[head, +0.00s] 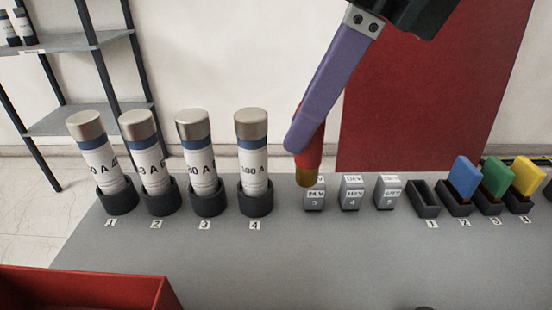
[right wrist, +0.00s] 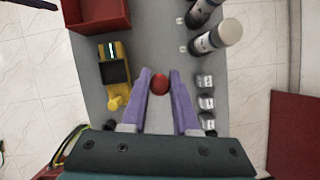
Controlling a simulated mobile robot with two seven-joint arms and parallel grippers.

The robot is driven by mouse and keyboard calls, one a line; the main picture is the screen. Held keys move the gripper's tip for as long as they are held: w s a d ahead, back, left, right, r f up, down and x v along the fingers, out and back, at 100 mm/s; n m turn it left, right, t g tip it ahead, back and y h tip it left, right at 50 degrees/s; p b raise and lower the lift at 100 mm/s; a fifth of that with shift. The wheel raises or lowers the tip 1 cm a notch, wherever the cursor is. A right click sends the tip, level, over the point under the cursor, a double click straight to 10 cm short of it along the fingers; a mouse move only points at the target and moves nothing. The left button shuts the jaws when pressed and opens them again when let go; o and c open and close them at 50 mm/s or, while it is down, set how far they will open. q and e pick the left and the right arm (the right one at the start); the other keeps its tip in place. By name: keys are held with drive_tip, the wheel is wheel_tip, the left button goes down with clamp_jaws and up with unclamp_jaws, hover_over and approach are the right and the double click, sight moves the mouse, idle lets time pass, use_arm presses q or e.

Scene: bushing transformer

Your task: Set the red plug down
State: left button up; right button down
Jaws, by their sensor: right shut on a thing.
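The red plug (head: 314,155) has a brass-coloured lower end and points down in the head view. My right gripper (head: 297,142) has purple fingers and is shut on the red plug. It holds the plug in front of the small grey labelled blocks (head: 350,194); whether the tip touches the block marked 3 cannot be told. In the right wrist view the plug (right wrist: 159,84) shows as a red disc between the fingertips. My left gripper is not in view.
Several white cylinders (head: 251,155) stand in black cups left of the plug. On the right, the black holder (head: 424,201) marked 1 is empty, beside holders with blue, green and yellow pieces. A red bin (head: 85,288) is at front left. The front table is largely clear.

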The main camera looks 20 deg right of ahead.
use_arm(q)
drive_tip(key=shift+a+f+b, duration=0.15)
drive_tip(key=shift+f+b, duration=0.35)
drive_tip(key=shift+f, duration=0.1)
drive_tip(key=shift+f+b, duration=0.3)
use_arm(e)
wheel_tip(320, 180, down, 17)
drive_tip(key=shift+r, duration=0.1)
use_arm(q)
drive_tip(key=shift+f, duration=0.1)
use_arm(e)
drive_tip(key=c, duration=1.1)
unclamp_jaws()
drive_tip(key=o, duration=0.4)
drive_tip(key=shift+o, duration=0.2)
